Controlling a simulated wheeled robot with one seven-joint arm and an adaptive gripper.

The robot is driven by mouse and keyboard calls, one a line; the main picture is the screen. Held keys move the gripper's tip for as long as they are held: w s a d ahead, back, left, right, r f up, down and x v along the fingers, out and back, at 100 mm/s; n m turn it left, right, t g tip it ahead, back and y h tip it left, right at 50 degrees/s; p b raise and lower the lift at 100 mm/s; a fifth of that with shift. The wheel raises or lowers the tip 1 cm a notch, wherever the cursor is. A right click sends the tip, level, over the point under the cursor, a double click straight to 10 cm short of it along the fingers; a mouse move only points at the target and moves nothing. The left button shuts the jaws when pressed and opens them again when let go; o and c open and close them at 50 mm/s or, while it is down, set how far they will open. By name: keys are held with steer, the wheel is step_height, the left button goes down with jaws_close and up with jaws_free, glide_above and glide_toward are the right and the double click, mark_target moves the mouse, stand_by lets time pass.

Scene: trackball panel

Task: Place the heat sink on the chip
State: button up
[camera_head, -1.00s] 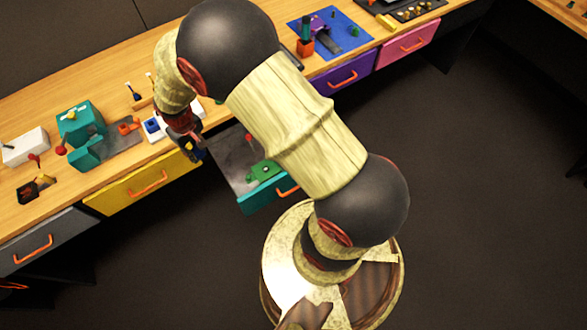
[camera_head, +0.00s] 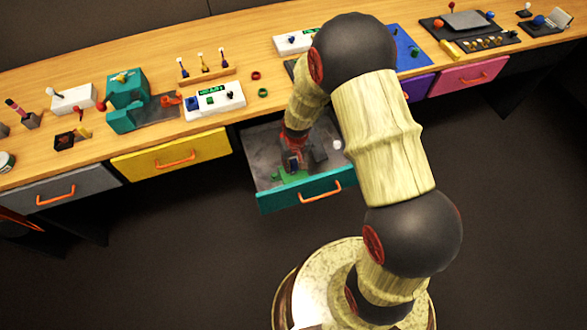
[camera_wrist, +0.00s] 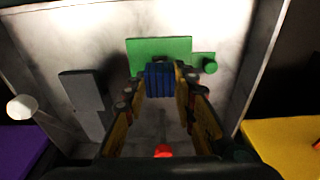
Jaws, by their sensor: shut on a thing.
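My gripper (camera_wrist: 160,88) is shut on a blue ribbed heat sink (camera_wrist: 160,80), held between its two fingertips. It points down into the open drawer, and in the head view my gripper (camera_head: 292,163) is over the drawer's front left part. A green board (camera_wrist: 150,47) lies on the drawer floor just beyond the heat sink in the wrist view. The green board (camera_head: 288,178) also shows near the drawer front in the head view. I cannot make out the chip; the heat sink and fingers hide part of the board. Contact between heat sink and board cannot be told.
The drawer has a teal front (camera_head: 305,192) with an orange handle. A dark grey block (camera_wrist: 82,90) and a white ball (camera_wrist: 22,107) are left of my gripper in the wrist view. A yellow drawer (camera_head: 170,155) is shut beside it. The counter above holds several devices.

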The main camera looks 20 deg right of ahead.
mark_target(293, 165)
steer(key=shift+f+b, duration=0.4)
steer(key=shift+f, duration=1.05)
steer(key=shift+f, duration=0.2)
steer(key=o, duration=1.2)
steer(key=shift+c, duration=0.2)
